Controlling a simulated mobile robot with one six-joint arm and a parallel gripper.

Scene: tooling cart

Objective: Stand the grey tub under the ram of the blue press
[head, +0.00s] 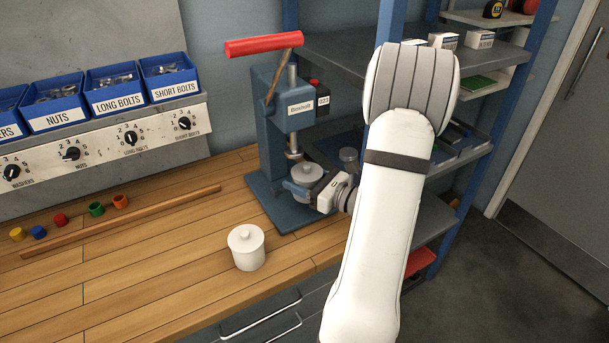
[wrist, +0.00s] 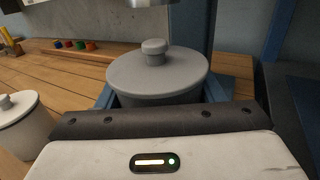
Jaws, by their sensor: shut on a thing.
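The grey tub (head: 306,175) with a knobbed lid is at the blue press (head: 270,140), over its base and below the ram (head: 293,150). In the wrist view the grey tub (wrist: 157,75) fills the middle, upright, with the ram (wrist: 150,3) above and behind its lid. My gripper (head: 322,189) reaches in from the right and is shut on the tub. In the wrist view the jaw (wrist: 155,120) hides the tub's lower part, so I cannot tell whether its bottom touches the press base.
A white lidded tub (head: 247,248) stands on the bench in front of the press. Blue bins (head: 117,88) and a dial panel (head: 100,143) are at the left. Small coloured caps (head: 60,220) lie beside a wooden strip (head: 125,222). A blue-framed shelf (head: 340,50) stands right of the press.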

